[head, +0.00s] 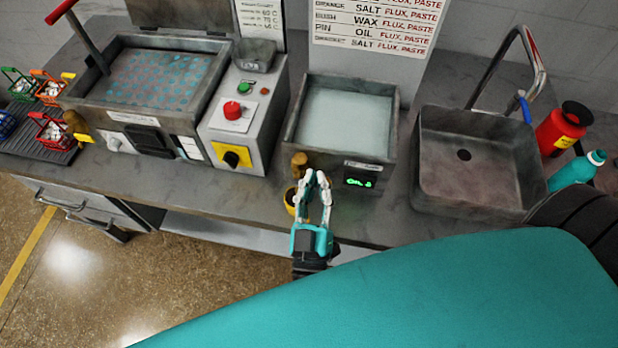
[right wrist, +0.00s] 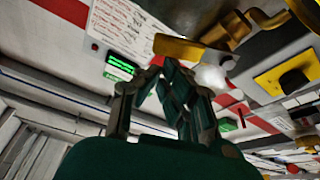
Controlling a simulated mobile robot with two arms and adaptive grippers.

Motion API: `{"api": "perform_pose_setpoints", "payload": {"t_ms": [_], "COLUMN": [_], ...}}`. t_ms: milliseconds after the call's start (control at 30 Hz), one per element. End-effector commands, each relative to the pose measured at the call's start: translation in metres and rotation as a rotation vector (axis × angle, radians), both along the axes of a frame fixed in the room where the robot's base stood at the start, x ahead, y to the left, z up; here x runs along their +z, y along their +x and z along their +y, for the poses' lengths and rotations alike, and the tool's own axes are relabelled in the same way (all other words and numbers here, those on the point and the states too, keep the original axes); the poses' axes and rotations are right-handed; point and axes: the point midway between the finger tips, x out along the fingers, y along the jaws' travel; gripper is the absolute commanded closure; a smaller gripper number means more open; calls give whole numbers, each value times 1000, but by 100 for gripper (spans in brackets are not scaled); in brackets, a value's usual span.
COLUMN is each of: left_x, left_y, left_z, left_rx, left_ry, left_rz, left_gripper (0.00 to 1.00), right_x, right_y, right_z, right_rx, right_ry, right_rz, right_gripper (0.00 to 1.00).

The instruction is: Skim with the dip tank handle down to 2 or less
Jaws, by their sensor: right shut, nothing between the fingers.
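The middle tank (head: 386,119) is a grey open box holding pale, cloudy liquid (head: 345,120). Its front display (head: 359,182) glows green and seems to end in 3; its small text is hard to read. A brass, knob-like handle (head: 299,160) is at its front left, with a yellow ring-shaped part below it, partly behind my gripper. My right gripper (head: 318,177) is shut and empty, just right of the brass handle and in front of the tank. In the right wrist view the fingertips (right wrist: 163,75) are near a yellow-brass part (right wrist: 179,49); contact cannot be told. My left gripper is not in view.
Left of the tank is a control box with a red button (head: 232,110) and a black knob (head: 231,159). Further left is a dotted bath (head: 205,47) with a red-tipped lever (head: 62,11). A sink (head: 423,165) and bottles (head: 569,127) stand right. Small baskets (head: 50,90) are far left.

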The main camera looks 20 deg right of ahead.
Motion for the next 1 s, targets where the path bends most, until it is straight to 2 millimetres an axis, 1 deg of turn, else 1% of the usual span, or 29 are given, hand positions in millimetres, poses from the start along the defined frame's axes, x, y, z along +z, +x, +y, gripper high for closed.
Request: {"api": "perform_pose_setpoints", "payload": {"t_ms": [33,267,633,1000], "left_x": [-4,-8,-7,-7], "left_y": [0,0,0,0], "left_z": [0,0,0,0], "left_rx": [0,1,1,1], "left_ry": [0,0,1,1], "left_rz": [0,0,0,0], "left_gripper": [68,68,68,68], "right_x": [-5,-12,-17,-18], "right_y": [-1,-5,-7,-7], "right_z": [-2,-7,-11,-11], "right_rx": [-2,-1,0,0], "right_ry": [35,168,167,167], "right_rz": [-19,-110,-113,-112], "right_gripper": [100,100,100,100]}}
